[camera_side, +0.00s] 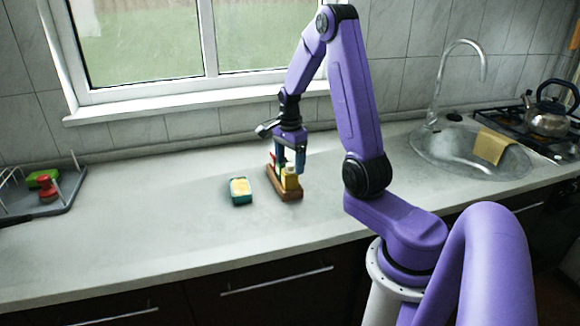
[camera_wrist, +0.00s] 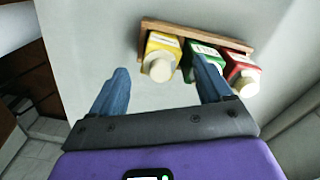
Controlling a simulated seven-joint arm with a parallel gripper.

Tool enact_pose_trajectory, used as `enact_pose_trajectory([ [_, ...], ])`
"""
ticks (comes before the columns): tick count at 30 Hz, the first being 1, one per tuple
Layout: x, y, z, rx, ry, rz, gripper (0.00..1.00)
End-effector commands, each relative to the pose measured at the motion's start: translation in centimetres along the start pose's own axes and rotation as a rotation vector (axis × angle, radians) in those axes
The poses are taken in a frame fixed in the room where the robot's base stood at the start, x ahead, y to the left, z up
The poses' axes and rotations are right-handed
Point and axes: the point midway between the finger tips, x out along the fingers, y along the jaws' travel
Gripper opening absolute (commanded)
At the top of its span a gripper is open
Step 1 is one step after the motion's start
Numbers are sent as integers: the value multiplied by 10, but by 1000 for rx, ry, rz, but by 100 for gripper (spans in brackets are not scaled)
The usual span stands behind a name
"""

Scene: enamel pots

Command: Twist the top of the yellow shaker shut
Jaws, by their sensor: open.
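The yellow shaker (camera_wrist: 163,44) has a pale cream top (camera_wrist: 160,69) and stands at the left end of a wooden rack in the wrist view. In the side view the yellow shaker (camera_side: 291,180) is in the rack below my gripper. My gripper (camera_side: 290,166) points down, and its blue fingers are open and empty. In the wrist view the cream top appears between the fingertips of my gripper (camera_wrist: 162,66), with a gap visible on each side. I cannot tell how far the tips are above it or whether the top is loose.
The wooden rack (camera_wrist: 149,25) also holds a green shaker (camera_wrist: 188,70), partly hidden by the right finger, and a red shaker (camera_wrist: 240,72). A teal dish with a yellow sponge (camera_side: 241,190) lies left of the rack. The counter in front is clear.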

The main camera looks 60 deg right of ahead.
Motion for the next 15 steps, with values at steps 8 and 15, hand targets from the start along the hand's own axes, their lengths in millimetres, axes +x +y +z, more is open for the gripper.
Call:
enact_pose_trajectory([
  [8, -11, -1, 0, 0, 1, -4, 79],
  [15, -32, -1, 0, 0, 1, -3, 79],
])
